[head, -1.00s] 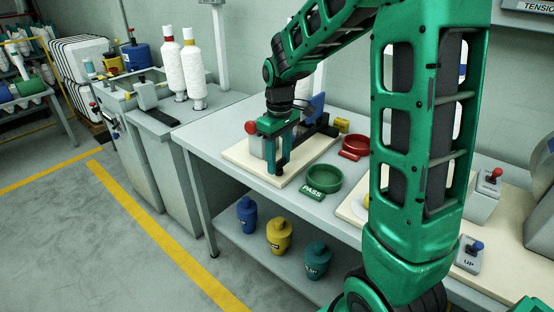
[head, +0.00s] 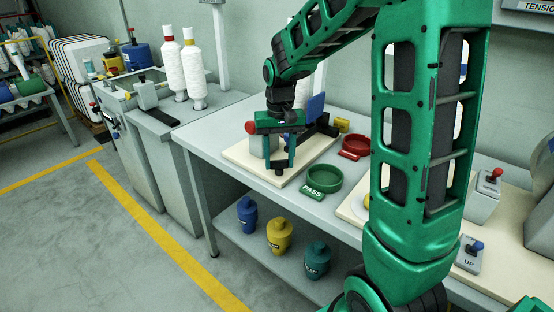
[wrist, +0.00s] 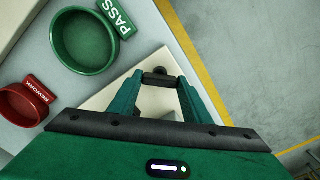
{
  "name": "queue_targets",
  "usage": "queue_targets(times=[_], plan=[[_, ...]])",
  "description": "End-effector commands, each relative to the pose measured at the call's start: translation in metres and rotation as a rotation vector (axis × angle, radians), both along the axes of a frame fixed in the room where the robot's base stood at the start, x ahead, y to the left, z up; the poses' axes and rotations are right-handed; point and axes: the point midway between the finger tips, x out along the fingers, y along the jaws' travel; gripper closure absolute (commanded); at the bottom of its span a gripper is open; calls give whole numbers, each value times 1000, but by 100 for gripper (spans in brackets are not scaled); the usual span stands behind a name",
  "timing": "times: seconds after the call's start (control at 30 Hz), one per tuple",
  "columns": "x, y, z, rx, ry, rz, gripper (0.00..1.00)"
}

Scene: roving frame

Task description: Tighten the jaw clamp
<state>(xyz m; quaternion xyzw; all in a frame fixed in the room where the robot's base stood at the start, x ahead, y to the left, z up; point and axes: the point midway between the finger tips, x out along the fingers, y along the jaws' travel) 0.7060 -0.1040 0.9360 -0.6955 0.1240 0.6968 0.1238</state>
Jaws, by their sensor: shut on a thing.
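The jaw clamp stands on a cream board (head: 243,152) on the table. Its grey block (head: 257,146) shows beside my gripper, with a red ball knob (head: 251,128) at its left; much of the clamp is hidden behind my gripper. My gripper (head: 279,170) points down over the board. In the wrist view, its teal fingers (wrist: 156,78) close on a short dark bar (wrist: 155,74), which seems to be the clamp's handle. I cannot tell how tight the jaws are.
A green PASS dish (head: 324,178) and a red REWORK dish (head: 356,147) stand right of the board. A blue upright piece (head: 315,106) is behind my gripper. Blue, yellow and teal jars (head: 279,235) sit on the shelf below.

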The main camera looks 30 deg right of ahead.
Motion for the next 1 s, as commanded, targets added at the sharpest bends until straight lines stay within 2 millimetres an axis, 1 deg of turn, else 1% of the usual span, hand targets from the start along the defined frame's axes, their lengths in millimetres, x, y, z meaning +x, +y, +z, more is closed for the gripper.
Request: queue_targets(times=[0.6,0.8,1.0], plan=[[2,2,1,1,-4,-561,79],[2,2,1,1,-4,-698,79],[2,2,1,2,-5,-787,79]])
